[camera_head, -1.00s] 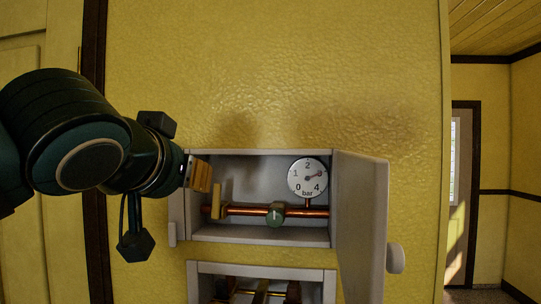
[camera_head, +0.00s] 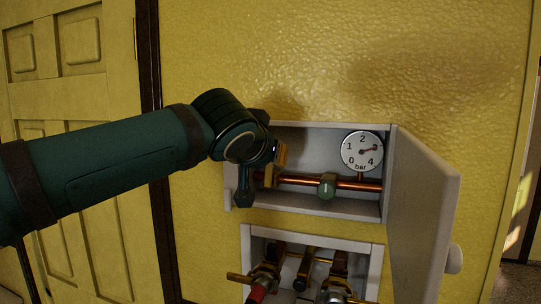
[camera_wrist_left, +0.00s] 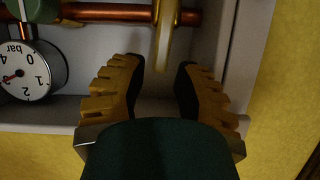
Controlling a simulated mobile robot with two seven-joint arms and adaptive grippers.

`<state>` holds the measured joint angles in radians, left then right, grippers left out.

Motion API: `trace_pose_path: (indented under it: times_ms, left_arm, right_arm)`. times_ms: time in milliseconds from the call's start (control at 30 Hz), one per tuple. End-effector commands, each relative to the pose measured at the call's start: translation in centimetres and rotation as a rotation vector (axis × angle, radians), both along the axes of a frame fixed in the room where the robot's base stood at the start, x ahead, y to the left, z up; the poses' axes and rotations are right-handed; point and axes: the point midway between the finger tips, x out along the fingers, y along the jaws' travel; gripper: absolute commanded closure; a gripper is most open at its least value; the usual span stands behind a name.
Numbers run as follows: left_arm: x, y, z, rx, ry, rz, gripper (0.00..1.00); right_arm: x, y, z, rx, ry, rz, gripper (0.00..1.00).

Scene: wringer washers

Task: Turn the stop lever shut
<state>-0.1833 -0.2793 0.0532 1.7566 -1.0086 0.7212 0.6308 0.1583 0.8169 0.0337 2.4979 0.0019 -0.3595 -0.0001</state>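A brass stop lever (camera_head: 270,174) stands at the left end of a copper pipe (camera_head: 355,184) inside the open upper wall box. In the left wrist view, the lever (camera_wrist_left: 165,38) lies crosswise to the copper pipe (camera_wrist_left: 108,13). My left gripper (camera_head: 276,160) is at the box's left side and partly covers the lever in the head view. In the wrist view, the left gripper (camera_wrist_left: 160,75) is open, with the lever's free end between its fingertips and a gap on each side. My right gripper is not in view.
A pressure gauge (camera_head: 361,151) reads about 3 bar, right of a green round fitting (camera_head: 327,186). The box door (camera_head: 420,210) stands open at right. A lower box (camera_head: 372,262) holds several brass fittings. Yellow wall (camera_head: 300,60) is bare above.

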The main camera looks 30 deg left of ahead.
Motion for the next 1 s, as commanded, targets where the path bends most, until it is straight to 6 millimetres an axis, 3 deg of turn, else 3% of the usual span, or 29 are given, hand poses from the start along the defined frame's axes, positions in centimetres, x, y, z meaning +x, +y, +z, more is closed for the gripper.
trace_pose_path:
  times_ms: [200,567,600,700,1000]
  left_arm:
    - [2.2,0.6,-0.9,0.0,0.001,0.001,0.7]
    - [2.7,0.8,-1.2,-0.001,-0.001,0.0,0.7]
    - [2.7,0.8,-1.2,-0.001,-0.001,0.0,0.67]
    - [2.7,0.8,-1.1,-0.001,-0.001,0.0,1.0]
    - [2.7,0.8,-1.1,0.0,-0.001,0.0,1.0]
  right_arm:
    - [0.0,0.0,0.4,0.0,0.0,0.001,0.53]
    - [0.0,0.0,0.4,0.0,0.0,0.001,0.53]
    - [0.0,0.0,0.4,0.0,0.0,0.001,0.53]
    - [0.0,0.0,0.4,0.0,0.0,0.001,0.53]
    - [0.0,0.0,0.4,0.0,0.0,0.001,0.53]
